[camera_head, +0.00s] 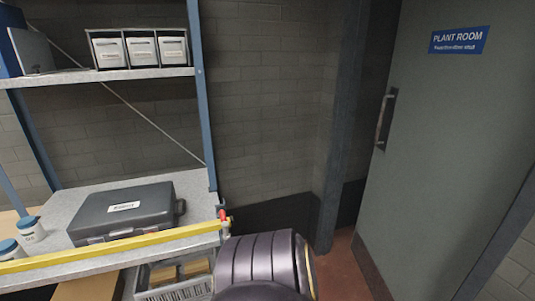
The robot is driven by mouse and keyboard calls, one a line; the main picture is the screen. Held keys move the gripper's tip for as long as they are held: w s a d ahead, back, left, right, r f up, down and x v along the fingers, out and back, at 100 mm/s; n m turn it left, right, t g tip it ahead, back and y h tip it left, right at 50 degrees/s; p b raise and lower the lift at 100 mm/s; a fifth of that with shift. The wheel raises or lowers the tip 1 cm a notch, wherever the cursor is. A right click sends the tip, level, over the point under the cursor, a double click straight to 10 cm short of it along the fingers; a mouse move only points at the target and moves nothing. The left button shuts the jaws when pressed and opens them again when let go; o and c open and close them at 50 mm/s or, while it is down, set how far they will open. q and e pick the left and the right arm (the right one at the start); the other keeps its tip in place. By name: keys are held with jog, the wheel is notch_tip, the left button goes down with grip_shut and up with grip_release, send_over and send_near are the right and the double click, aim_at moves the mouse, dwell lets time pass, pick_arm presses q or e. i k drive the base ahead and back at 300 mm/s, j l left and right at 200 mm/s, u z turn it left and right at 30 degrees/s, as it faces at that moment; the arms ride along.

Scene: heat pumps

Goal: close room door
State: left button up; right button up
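The room door (450,130) is a grey-green panel at the right of the head view, with a blue "PLANT ROOM" sign (459,40) high on it. A metal pull handle (384,120) sits near its left edge. A dark gap shows between that edge and the dark post (343,130) to its left, so the door appears to stand ajar. How wide it is open is hard to tell. Neither gripper shows. A dark ribbed part, which looks like mine, fills the bottom middle, left of the door and apart from it.
A blue-framed shelf unit (203,90) stands at the left, with a dark case (125,212) and white labelled boxes (140,50). A yellow bar (120,246) runs along its front. A grey crate (175,289) sits below. Reddish floor (340,272) is clear before the door.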

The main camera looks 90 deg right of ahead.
aim_at(454, 140)
jog(key=z, duration=4.1)
jog(key=i+z, duration=0.2)
jog(key=z, duration=0.95)
